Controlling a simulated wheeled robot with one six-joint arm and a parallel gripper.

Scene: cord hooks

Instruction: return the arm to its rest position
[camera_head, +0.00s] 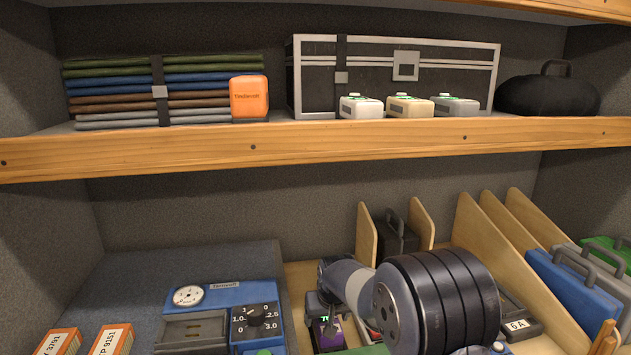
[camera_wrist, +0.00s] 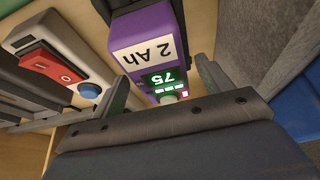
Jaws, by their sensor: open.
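My gripper (camera_wrist: 163,82) is open in the wrist view, with one grey finger to each side of a purple battery pack (camera_wrist: 130,40). The pack carries a white "2 Ah" label and a lit green display reading 75. Gaps show between the pack and both fingers. My arm (camera_head: 350,285) reaches low over the lower shelf in the head view, and its large dark joint hides part of the shelf. The purple pack (camera_head: 328,336) also shows there, just below the arm's end. My fingers are too small and covered to make out in the head view.
A grey device with a red switch (camera_wrist: 48,66) lies left of the pack in the wrist view. A blue charger-like unit (camera_head: 225,310) stands left of my arm. Wooden dividers (camera_head: 495,235) and a blue case (camera_head: 570,295) stand right. The upper shelf's wooden edge (camera_head: 300,145) runs above.

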